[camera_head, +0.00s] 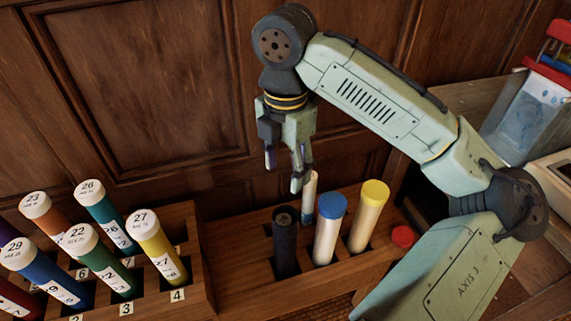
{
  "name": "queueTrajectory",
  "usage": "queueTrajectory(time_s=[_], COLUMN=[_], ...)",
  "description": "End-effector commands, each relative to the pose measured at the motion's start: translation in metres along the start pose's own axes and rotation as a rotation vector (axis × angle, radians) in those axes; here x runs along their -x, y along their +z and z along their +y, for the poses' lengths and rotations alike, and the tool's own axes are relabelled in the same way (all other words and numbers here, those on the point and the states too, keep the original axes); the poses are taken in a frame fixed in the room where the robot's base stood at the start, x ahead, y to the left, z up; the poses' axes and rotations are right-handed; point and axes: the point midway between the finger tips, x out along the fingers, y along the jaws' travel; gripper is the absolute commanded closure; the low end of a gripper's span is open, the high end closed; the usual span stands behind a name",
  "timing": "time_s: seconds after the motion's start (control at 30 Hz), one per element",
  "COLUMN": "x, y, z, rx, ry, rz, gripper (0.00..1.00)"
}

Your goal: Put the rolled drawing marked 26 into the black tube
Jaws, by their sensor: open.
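The rolled drawing marked 26 (107,218) is a teal roll with a white, numbered top. It stands tilted in the back row of the left wooden rack, beside the yellow roll marked 27. The black tube (285,247) stands in the wooden holder at centre, its dark top facing up. My gripper (284,172) points down above and behind the black tube, fingers apart with nothing seen between them. It is well to the right of the roll marked 26.
The left rack (202,260) also holds rolls marked 23, 22, 29 and 27 (158,248). In the centre holder (243,284) stand a blue-capped tube (328,232), a yellow-capped tube (369,220) and a slim white one (309,190). A red cap (403,237) lies at right. Wood panelling (140,70) closes the back.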

Motion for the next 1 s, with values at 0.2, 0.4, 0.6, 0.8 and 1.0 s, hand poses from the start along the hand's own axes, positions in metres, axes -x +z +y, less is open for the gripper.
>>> queueTrajectory(time_s=[0.2, 0.4, 0.6, 0.8, 1.0], x=[0.000, 0.011, 0.050, 0.091, 0.115], y=[0.000, 0.001, 0.001, 0.001, 0.000], z=[0.000, 0.000, 0.000, 0.000, 0.000], rx=[0.000, -0.002, -0.002, -0.003, -0.001], ry=[0.000, 0.000, 0.000, -0.001, 0.000], rz=[0.000, -0.003, -0.005, -0.004, -0.002], gripper=[0.47, 0.47, 0.47, 0.47, 0.47])
